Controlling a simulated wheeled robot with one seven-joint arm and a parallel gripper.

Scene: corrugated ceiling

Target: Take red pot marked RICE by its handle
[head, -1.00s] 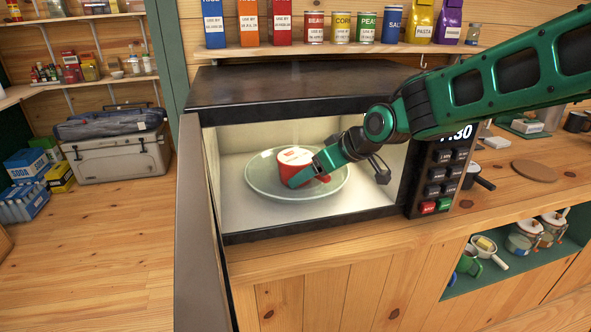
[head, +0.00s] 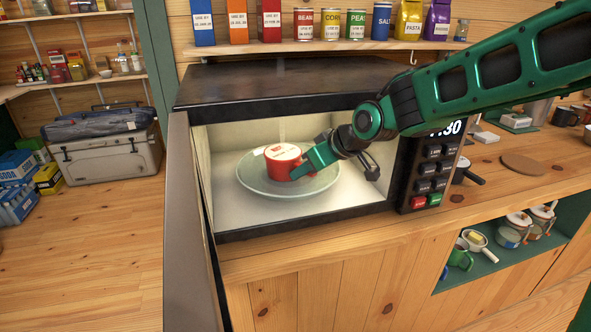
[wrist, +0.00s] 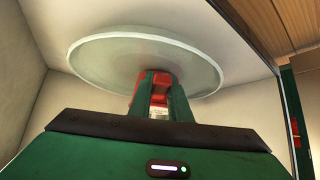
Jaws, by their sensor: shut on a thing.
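The red pot (head: 284,170) with a white lid and label sits over the round glass plate (head: 250,183) inside the open microwave. The label's writing is too small to read. My gripper (head: 302,168) reaches in from the right, with its green fingers at the pot's right side. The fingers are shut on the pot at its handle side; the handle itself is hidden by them. In the wrist view, red shows at the closed fingers (wrist: 155,90), with the glass plate (wrist: 95,55) beyond. I cannot tell whether the pot is clear of the plate.
The microwave (head: 290,85) has its door (head: 188,225) swung open at the left. Its right wall and control panel (head: 430,175) are close to my arm. A shelf (head: 330,45) with boxes, cans and bags runs above. A wooden disc (head: 524,163) lies on the counter at right.

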